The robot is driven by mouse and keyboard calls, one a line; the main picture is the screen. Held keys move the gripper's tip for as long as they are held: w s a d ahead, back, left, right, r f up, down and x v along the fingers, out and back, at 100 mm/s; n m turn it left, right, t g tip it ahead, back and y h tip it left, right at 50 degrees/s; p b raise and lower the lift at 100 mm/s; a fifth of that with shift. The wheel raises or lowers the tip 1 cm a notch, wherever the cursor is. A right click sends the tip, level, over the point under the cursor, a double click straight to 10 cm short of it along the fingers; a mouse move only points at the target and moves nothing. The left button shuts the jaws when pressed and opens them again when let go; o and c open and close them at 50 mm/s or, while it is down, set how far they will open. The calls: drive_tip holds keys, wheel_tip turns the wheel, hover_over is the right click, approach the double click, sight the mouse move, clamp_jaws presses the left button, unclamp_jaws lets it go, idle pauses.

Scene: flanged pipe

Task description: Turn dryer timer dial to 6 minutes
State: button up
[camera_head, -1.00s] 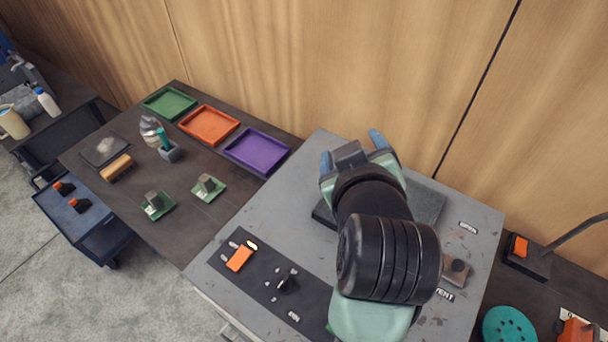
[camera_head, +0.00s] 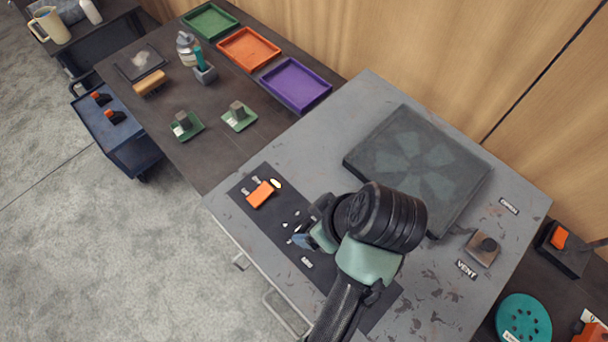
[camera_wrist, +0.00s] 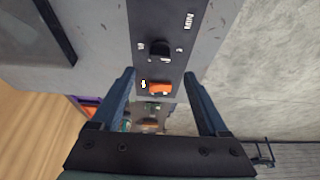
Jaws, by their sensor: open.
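The timer dial is a black knob (camera_wrist: 160,49) on the dark control panel (camera_wrist: 152,18), ringed by small white marks and close to a "MIN" label (camera_wrist: 188,21). In the head view my gripper (camera_head: 302,240) covers the dial, and only some white marks show beside it. The gripper is open and empty, low over the panel. In the wrist view my two blue fingers (camera_wrist: 159,74) are spread wide, with the dial beyond their tips, roughly centred between them. I see no contact. The dial's exact setting is too small to read.
An orange switch (camera_head: 261,194) with a lit lamp sits on the panel near the dial. A raised dark fan-marked plate (camera_head: 420,165) and a VENT knob (camera_head: 486,245) are on the grey top. Purple (camera_head: 296,84), orange (camera_head: 249,50) and green (camera_head: 209,21) trays stand on the adjoining table.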

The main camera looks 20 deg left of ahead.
sight(302, 225)
drive_tip(key=b+x, duration=0.4)
drive_tip(key=x, duration=0.1)
drive_tip(key=shift+f+b, duration=0.25)
drive_tip(key=shift+b, duration=0.15)
drive_tip(key=shift+x, duration=1)
drive_tip(key=shift+a, duration=0.1)
drive_tip(key=shift+r, duration=0.1)
clamp_jaws()
